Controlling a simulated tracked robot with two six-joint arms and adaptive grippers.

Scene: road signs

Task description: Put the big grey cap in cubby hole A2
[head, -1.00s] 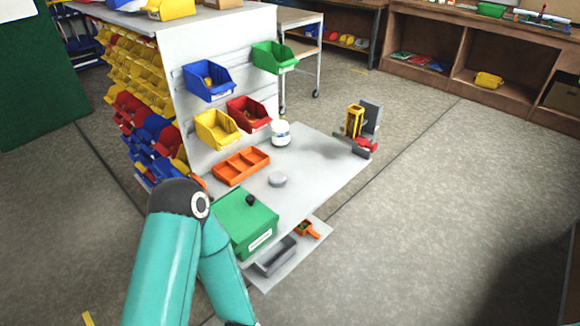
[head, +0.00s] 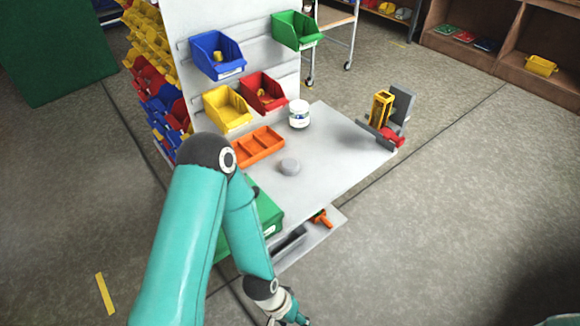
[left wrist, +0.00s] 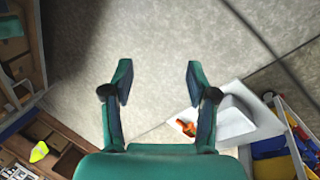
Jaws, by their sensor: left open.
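The big grey cap (head: 290,166) is a round grey disc lying flat on the light grey workbench top (head: 335,165), right of the orange divided tray. My left gripper (head: 298,319) is at the bottom edge of the head view, in front of the bench and well apart from the cap. In the left wrist view its two fingers (left wrist: 159,80) are spread with nothing between them, over bare floor. The brown wooden cubby shelf (head: 477,58) stands at the upper right. I cannot read any hole label, so A2 cannot be told. My right gripper is not in view.
The bench holds an orange tray (head: 259,146), a white jar (head: 299,114), a yellow and grey device (head: 385,118) and a green box (head: 268,212). Blue (head: 217,54), green, red and yellow bins hang on the panel behind. Open floor lies to the right.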

